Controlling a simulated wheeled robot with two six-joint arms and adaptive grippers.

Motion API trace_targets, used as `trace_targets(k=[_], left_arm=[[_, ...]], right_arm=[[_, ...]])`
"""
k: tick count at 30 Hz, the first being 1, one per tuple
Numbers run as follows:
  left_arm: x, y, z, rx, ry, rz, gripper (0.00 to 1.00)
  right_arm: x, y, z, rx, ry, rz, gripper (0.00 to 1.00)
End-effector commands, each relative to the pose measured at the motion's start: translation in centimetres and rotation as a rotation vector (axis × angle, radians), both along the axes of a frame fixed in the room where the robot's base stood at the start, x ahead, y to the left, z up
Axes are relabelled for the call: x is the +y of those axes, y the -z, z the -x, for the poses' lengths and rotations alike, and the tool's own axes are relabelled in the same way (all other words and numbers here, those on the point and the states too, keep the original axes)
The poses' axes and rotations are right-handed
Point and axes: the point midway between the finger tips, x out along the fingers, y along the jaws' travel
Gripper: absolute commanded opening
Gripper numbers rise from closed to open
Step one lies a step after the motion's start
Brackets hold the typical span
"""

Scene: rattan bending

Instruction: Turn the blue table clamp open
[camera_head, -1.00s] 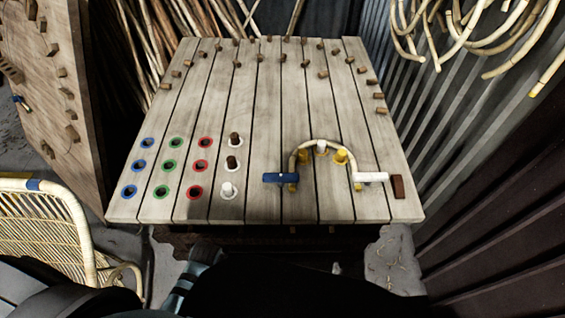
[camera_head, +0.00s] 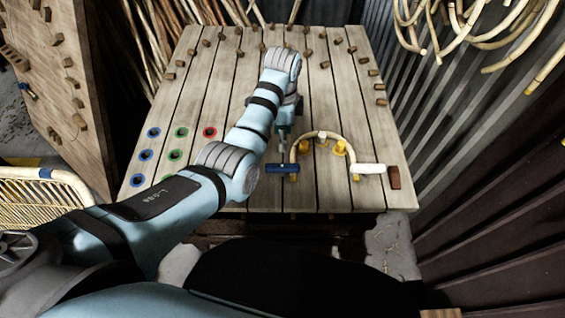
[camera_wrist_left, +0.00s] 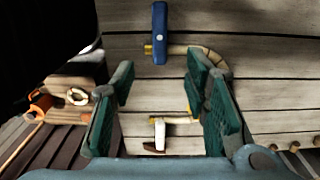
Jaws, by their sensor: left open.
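The blue table clamp (camera_head: 282,168) lies crosswise on the slatted table near its front edge, at the left end of a bent rattan cane (camera_head: 303,140). In the left wrist view the blue clamp (camera_wrist_left: 159,32) is at the top, beyond my fingertips. My left gripper (camera_head: 284,138) is over the table, just behind the clamp in the head view. In the left wrist view my left gripper (camera_wrist_left: 160,84) is open, with nothing between its green-padded fingers. I cannot tell its exact height above the table. My right gripper is not in view.
Yellow pegs (camera_head: 339,147) stand inside the arch. Coloured rings (camera_head: 146,155) mark holes at the left, and my left arm covers part of that area. Wooden pegs line the table's far edge.

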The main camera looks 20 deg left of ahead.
Motion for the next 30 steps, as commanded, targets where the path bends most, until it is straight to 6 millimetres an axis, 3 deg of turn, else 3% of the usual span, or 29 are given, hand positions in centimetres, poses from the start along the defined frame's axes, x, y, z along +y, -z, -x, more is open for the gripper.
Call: trace_targets(k=[5,12,15,19,27,30], left_arm=[[0.0,3.9,0.1,0.005,0.002,-0.001,0.42],[0.0,11.2,0.1,0.003,0.0,0.001,0.42],[0.0,13.1,0.1,0.002,-0.001,0.0,0.42],[0.1,14.1,0.1,0.0,-0.002,0.001,0.42],[0.1,14.1,0.0,-0.001,-0.002,0.001,0.42],[0.1,14.1,0.0,-0.001,-0.002,0.001,0.27]], right_arm=[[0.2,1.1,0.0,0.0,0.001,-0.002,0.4],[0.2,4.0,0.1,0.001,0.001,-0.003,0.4],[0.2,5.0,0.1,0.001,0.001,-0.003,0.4],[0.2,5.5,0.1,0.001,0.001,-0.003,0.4],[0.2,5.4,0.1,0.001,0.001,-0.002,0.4],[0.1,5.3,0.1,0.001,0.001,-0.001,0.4]])
